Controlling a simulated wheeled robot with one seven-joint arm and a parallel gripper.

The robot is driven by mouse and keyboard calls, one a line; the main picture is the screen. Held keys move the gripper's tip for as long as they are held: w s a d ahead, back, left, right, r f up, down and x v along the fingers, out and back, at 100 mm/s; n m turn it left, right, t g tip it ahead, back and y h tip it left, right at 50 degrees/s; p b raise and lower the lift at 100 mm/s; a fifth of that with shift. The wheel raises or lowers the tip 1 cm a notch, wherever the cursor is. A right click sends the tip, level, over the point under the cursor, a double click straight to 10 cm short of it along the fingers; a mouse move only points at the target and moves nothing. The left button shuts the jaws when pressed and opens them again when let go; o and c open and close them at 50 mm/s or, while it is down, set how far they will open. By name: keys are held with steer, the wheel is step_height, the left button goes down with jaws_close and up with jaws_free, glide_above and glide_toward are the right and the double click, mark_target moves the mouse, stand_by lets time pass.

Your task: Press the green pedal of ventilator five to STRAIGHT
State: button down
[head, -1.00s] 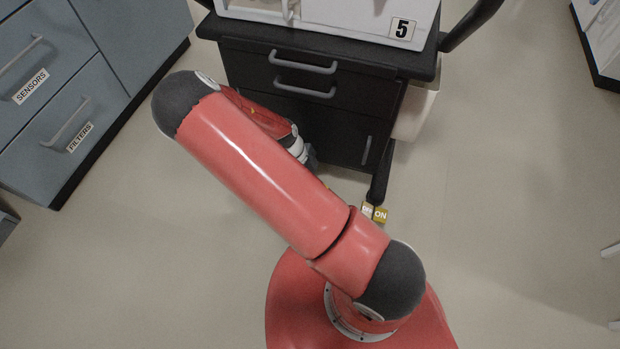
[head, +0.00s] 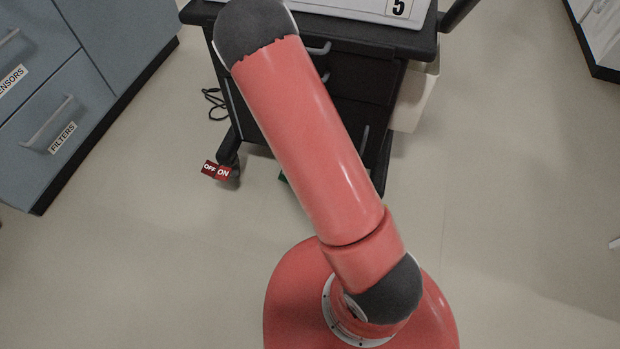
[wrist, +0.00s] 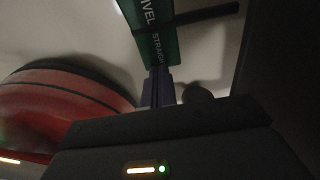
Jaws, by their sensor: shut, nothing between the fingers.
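Ventilator five stands on a dark cart (head: 425,45) at the top of the head view, with its number plate (head: 398,8) at the upper edge. The green pedal (wrist: 155,35) shows in the wrist view with white lettering, part of "SWIVEL" and "STRAIGHT". In the head view only a small green corner of the pedal (head: 283,177) shows beside my arm. My gripper (wrist: 157,76) is shut and empty, with its fingertips at the STRAIGHT end of the pedal. I cannot tell whether they touch it. My arm hides the gripper in the head view.
A red OFF/ON pedal (head: 217,171) sits by the cart's left front caster. A dark cable (head: 214,103) lies on the floor left of the cart. Grey drawers (head: 60,110) stand at the left. The floor at the right is clear.

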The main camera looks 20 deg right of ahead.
steer(key=shift+s+d+f, duration=0.1)
steer(key=shift+s+f, duration=0.05)
stand_by(0.4)
step_height(320, 180, up, 8)
steer(key=p, duration=0.3)
steer(key=shift+w+a+p, duration=0.25)
steer(key=shift+a+p, duration=0.05)
stand_by(0.4)
